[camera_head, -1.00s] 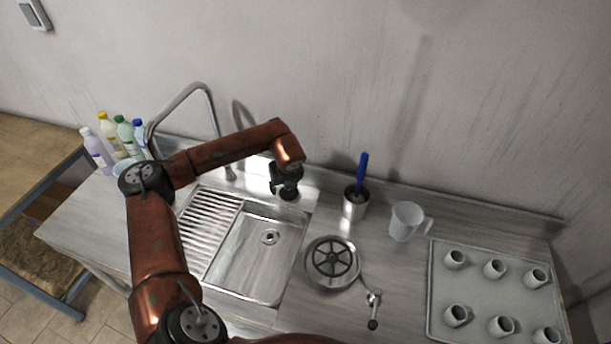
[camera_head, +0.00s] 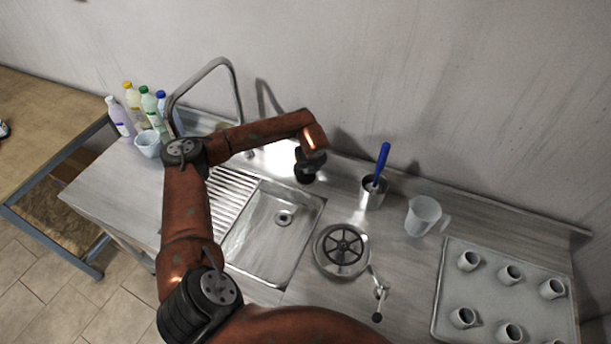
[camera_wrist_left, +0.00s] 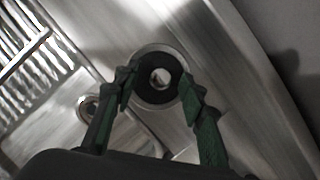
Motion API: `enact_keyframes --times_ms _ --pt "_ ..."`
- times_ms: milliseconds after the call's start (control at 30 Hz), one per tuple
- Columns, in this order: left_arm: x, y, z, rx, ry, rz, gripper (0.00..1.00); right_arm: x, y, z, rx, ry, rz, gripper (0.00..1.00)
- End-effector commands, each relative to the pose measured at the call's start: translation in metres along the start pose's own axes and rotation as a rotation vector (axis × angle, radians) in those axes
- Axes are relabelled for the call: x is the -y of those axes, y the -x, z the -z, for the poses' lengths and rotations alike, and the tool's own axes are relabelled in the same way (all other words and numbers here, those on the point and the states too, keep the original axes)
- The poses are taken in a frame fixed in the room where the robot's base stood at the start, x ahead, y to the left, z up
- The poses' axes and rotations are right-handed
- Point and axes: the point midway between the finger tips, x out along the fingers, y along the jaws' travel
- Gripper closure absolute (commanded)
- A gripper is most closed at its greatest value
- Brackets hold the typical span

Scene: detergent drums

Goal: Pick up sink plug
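The sink plug looks like a dark round ring with a bright centre (camera_wrist_left: 142,93) in the left wrist view, on the metal surface beside the sink basin. My left gripper (camera_wrist_left: 160,88) is open, with one finger on each side of the plug. Whether the fingers touch it I cannot tell. In the head view my left gripper (camera_head: 308,172) points down at the back right corner of the sink and hides the plug. My right gripper is out of view.
The sink basin (camera_head: 262,248) has a drain (camera_head: 284,217). A tall faucet (camera_head: 236,88) stands behind. To the right are a cup (camera_head: 371,199) with a blue-handled tool, a round strainer (camera_head: 342,250), a clear jug (camera_head: 422,216) and a tray (camera_head: 485,262) of several small cups. Bottles (camera_head: 120,120) stand left.

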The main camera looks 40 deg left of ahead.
Motion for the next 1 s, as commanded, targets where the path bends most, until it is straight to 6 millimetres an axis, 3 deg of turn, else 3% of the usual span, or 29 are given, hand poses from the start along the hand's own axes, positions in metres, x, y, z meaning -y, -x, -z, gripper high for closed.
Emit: enact_keyframes --times_ms 167,700,1000 --pt "-0.0003 0.0003 -0.0002 0.0 0.0 0.0 0.62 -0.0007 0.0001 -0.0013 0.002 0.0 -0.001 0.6" --pt "-0.0008 0.0005 -0.0003 0.0 0.001 0.0 1.0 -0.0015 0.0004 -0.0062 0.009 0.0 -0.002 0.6" --pt "-0.0007 0.0008 -0.0006 0.001 0.001 0.0 1.0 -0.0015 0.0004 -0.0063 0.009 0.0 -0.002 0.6"
